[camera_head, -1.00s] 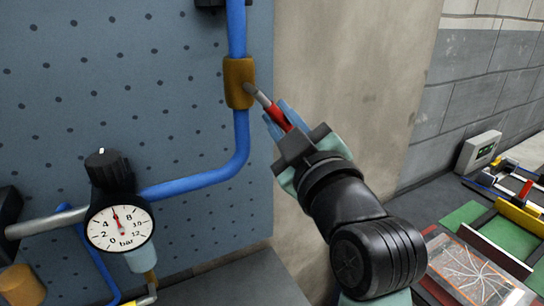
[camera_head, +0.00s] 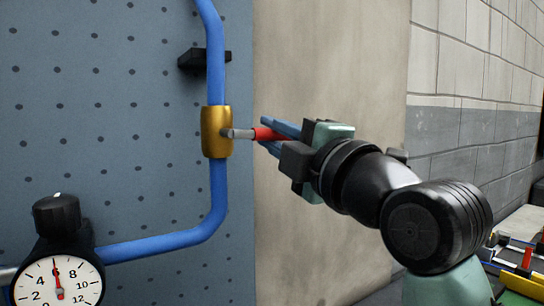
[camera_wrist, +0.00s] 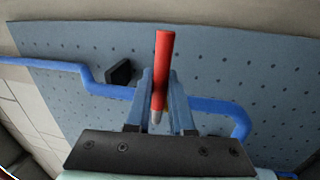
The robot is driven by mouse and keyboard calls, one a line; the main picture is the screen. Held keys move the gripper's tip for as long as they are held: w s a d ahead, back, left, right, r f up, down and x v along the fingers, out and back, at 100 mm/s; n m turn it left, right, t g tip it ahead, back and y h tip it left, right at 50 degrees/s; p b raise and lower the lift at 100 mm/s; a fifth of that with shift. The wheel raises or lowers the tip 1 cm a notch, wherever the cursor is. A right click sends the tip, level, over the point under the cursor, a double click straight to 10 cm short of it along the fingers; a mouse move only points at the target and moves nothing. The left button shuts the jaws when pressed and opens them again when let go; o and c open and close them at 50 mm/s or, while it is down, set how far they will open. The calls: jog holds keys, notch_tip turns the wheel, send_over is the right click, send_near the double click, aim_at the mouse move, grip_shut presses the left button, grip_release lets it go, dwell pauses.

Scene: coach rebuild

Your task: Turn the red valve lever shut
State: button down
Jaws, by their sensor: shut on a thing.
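The valve has a brass body (camera_head: 215,132) on a vertical run of blue pipe. Its lever, a grey stem with a red grip (camera_head: 262,134), points right from the body, nearly level and roughly square to the pipe in the head view. My gripper (camera_head: 270,136) comes from the right with its blue fingers on either side of the red grip, shut on it. In the wrist view the red lever (camera_wrist: 163,52) stands between the two fingers and sticks out beyond their tips. The fingers hide part of the grip in the head view.
A blue perforated panel (camera_head: 120,130) carries the blue pipe (camera_head: 219,190), a black bracket (camera_head: 200,60) and a pressure gauge (camera_head: 58,283) at lower left. A beige wall (camera_head: 300,60) stands behind my arm. Coloured items lie on a surface at lower right.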

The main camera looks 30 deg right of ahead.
jog(key=shift+r+n, duration=0.35)
jog(key=shift+n, duration=0.15)
jog(key=c, duration=0.8)
grip_release()
jog(key=shift+f, duration=0.1)
jog(key=shift+s+f+b, duration=0.1)
jog(key=shift+s+b, duration=0.2)
jog(key=s, duration=0.4)
jog(key=s+f+b, duration=0.1)
jog(key=s, duration=0.3)
jog(key=s+f+b, duration=0.1)
jog(key=s, duration=0.3)
jog(key=shift+s+d+f, duration=0.1)
jog(key=shift+d+f, duration=0.05)
jog(key=shift+d, duration=0.05)
